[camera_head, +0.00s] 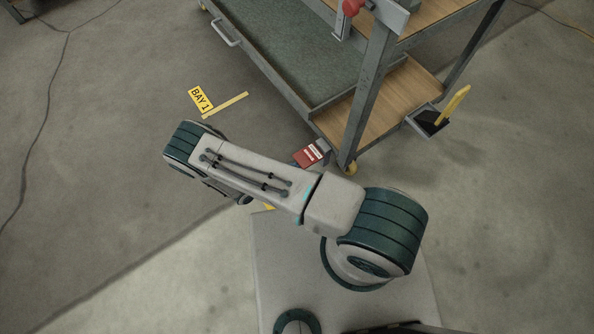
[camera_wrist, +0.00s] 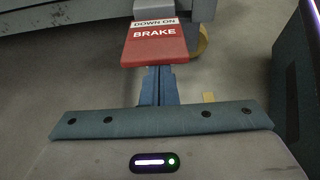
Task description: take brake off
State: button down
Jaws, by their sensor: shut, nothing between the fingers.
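The red brake pedal (camera_head: 310,155) sticks out at the near bottom corner of the cart (camera_head: 366,95), beside a yellow caster (camera_head: 351,168). In the wrist view the pedal (camera_wrist: 155,49) is straight ahead, and its white label reads "DOWN ON" above "BRAKE". My gripper (camera_wrist: 157,72) is shut and empty, with its two blue fingers side by side. The fingers run up to the pedal's near edge, where their tips seem to pass out of sight beneath it. I cannot tell whether they touch it.
A yellow "BAY 1" floor sign (camera_head: 201,98) and a yellow strip (camera_head: 225,105) lie left of the cart. Cables lie on the far left floor.

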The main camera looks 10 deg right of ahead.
jog(key=shift+r, duration=0.1)
notch_tip(320, 180, down, 5)
jog(key=b, duration=0.5)
jog(key=r+p+v, duration=0.1)
jog(key=p+v, duration=0.3)
jog(key=v, duration=0.6)
jog(key=shift+r, duration=0.35)
jog(key=shift+s+a, duration=0.1)
